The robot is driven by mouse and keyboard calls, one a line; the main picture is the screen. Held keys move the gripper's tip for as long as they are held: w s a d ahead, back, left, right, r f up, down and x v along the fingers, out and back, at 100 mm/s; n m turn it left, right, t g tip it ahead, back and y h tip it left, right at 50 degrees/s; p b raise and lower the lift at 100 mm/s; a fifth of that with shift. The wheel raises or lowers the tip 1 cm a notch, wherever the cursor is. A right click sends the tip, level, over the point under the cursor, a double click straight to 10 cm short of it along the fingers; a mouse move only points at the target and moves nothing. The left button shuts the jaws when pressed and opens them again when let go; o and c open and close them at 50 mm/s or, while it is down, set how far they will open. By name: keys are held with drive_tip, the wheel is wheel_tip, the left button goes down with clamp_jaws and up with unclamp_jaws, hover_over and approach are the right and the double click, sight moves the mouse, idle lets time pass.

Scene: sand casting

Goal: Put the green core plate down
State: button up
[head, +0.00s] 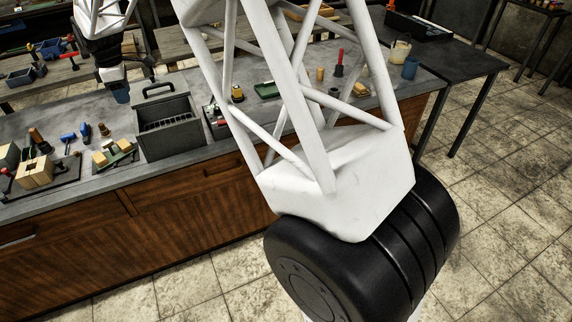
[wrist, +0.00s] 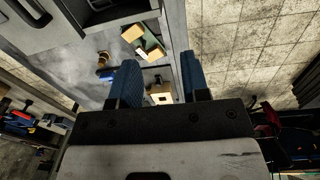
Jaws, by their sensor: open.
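The green core plate (head: 124,147) lies on the grey workbench in the head view, left of the grey toolbox, with tan blocks on and beside it. It also shows in the wrist view (wrist: 154,48), beyond my fingertips. My gripper (head: 121,96) is above and behind the toolbox in the head view. In the wrist view its two blue fingers (wrist: 160,78) are spread apart with nothing held between them. A pale wooden box (wrist: 161,94) shows through the gap, farther off. My gripper is apart from the plate.
The grey toolbox (head: 168,127) with a raised handle stands beside the plate. A wooden box (head: 35,173) stands at the bench's left end. Blue tools (head: 69,135) lie behind the plate. A green tray (head: 267,90) and cups are farther right. My arm hides part of the bench.

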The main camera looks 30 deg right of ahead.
drive_tip(key=s+d+r+m+t, duration=0.1)
drive_tip(key=s+d+r+m, duration=0.35)
drive_tip(key=s+d, duration=0.6)
drive_tip(key=s+d+r+m, duration=0.45)
drive_tip(key=s+d, duration=0.25)
drive_tip(key=s, duration=0.6)
drive_tip(key=s+d+f+m, duration=0.1)
drive_tip(key=s+d+m, duration=0.2)
drive_tip(key=s, duration=0.6)
drive_tip(key=s+d+f+m, duration=0.2)
drive_tip(key=s+d, duration=0.1)
drive_tip(key=s, duration=0.6)
drive_tip(key=s+d+f+m+t, duration=0.1)
drive_tip(key=s+d+m, duration=0.2)
drive_tip(key=s, duration=0.6)
drive_tip(key=shift+s+d+f+m, duration=0.2)
drive_tip(key=shift+s+d+m, duration=0.1)
drive_tip(key=shift+d, duration=0.1)
